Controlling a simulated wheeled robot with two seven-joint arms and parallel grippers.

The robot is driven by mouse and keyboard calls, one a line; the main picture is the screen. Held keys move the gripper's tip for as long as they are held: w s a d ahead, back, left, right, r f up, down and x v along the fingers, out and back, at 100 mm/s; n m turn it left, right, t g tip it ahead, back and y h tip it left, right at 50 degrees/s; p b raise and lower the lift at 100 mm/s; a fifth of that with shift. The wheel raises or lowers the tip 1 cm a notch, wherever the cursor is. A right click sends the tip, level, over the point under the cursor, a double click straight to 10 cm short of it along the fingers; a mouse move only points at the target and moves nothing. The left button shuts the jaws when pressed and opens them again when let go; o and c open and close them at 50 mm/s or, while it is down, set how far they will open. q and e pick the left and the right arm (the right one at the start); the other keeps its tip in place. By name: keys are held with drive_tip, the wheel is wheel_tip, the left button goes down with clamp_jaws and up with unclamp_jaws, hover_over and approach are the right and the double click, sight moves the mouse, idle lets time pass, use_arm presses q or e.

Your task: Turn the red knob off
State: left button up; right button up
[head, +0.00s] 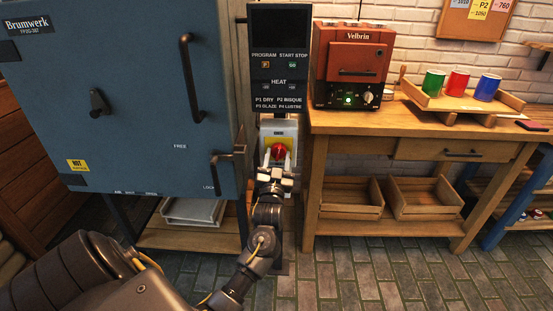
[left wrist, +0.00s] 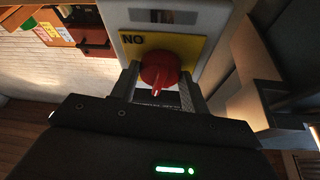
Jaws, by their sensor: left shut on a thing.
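The red knob (head: 278,151) sits on a yellow plate on a pale switch box (head: 279,129) below the kiln's control panel. My left gripper (head: 278,158) is at the knob, with one finger on either side of it, shut on it. In the left wrist view the red knob (left wrist: 159,70) stands between the fingers of the gripper (left wrist: 160,84), and its pointer is toward the gripper body. The yellow plate (left wrist: 200,47) shows the letters "NO"; the rest of its lettering is hidden. My right gripper is not in view.
The blue kiln (head: 150,110) stands close to the left of the switch. A wooden workbench (head: 420,125) stands to the right, bearing a small red oven (head: 353,50) and a wooden tray (head: 463,101) of coloured cups. Brick floor is clear in front.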

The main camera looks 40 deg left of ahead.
use_arm(q)
drive_tip(key=n+y, duration=0.1)
drive_tip(key=n, duration=0.1)
drive_tip(key=shift+d+n+g, duration=0.1)
drive_tip(key=shift+n+g, duration=0.2)
drive_tip(key=shift+n, duration=0.3)
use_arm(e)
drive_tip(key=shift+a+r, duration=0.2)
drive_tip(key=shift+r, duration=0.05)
use_arm(q)
drive_tip(key=shift+n+g+y, duration=0.3)
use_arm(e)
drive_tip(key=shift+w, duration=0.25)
use_arm(q)
drive_tip(key=o, duration=1)
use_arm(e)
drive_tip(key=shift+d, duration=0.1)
